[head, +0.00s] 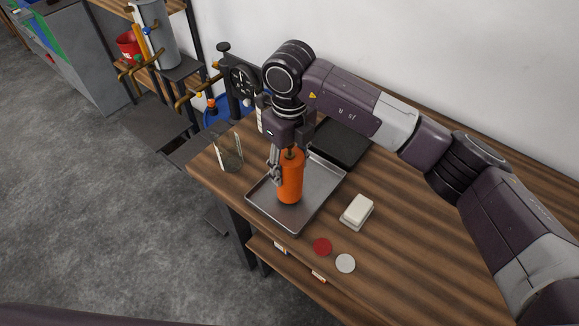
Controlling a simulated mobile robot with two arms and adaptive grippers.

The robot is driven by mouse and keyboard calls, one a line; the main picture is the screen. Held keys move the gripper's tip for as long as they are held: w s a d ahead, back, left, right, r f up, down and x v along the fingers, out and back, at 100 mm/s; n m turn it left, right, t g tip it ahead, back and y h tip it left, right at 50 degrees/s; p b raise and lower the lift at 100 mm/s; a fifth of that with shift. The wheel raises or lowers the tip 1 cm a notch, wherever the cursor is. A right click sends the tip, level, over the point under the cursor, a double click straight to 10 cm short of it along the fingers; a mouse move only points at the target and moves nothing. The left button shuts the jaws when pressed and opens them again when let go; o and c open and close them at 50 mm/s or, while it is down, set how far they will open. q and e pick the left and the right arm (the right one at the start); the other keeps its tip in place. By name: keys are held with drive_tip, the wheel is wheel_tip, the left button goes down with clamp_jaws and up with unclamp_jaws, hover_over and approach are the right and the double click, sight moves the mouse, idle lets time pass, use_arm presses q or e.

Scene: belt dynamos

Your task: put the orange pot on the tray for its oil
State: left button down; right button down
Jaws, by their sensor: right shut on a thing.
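The orange pot (291,182) is an upright cylinder with a dark top. It is over the grey metal tray (317,197), within its rim; I cannot tell for sure whether its base touches the tray floor. My right gripper (283,160) comes down from above and is shut on the orange pot near its top, hiding part of its left side and top. My left gripper is not in view.
A glass jar (229,153) stands left of the tray near the table edge. A white block on a dish (357,211), a red disc (322,247) and a pale disc (345,263) lie to the right and front. A dark flat plate (341,143) lies behind.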

drive_tip(key=shift+f, duration=0.75)
drive_tip(key=shift+f, duration=0.1)
drive_tip(key=shift+f, duration=0.1)
drive_tip(key=c, duration=1)
unclamp_jaws()
